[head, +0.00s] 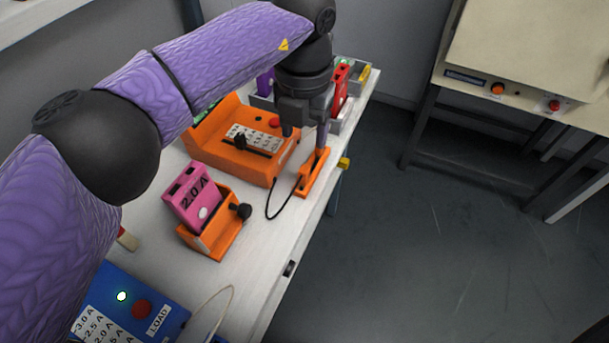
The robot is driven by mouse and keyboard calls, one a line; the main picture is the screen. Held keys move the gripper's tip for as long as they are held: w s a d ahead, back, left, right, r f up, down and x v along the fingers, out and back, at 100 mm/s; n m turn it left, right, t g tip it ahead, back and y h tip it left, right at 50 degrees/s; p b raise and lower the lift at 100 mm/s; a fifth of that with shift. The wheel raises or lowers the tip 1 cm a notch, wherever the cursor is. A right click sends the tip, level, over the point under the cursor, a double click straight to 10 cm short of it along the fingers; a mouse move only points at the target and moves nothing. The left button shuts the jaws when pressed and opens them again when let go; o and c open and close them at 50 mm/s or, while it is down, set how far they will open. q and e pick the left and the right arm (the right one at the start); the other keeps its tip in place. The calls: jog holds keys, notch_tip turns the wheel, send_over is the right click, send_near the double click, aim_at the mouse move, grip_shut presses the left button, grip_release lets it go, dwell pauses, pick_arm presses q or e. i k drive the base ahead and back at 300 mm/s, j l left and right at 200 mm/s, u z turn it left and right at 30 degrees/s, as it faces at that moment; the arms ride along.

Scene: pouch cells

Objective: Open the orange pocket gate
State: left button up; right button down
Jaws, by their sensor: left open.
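An orange pocket (213,238) stands on the white bench, with a black knob (241,211) at its right side. A pink cell marked 2.0 A (192,197) sits tilted in it. A larger orange console (222,150) stands behind, with a labelled panel and another black knob. A low orange holder (314,174) with a black cable lies to its right. My left gripper (305,130) points down, open, above the console's right end and close to the holder. Whether it touches either is unclear. My right gripper is not in view.
A blue load box (130,306) with a red button stands at the front left. A red cell (341,88) stands in a grey rack at the back. The white bench (262,240) is bare right of the orange pocket. A beige machine (530,50) stands across the floor.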

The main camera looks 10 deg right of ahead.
aim_at(214, 223)
jog(key=k+l, duration=0.15)
jog(key=k, duration=0.5)
jog(key=k+l, duration=0.1)
jog(key=k, duration=0.55)
jog(key=k+l, duration=0.15)
jog(key=k, duration=0.55)
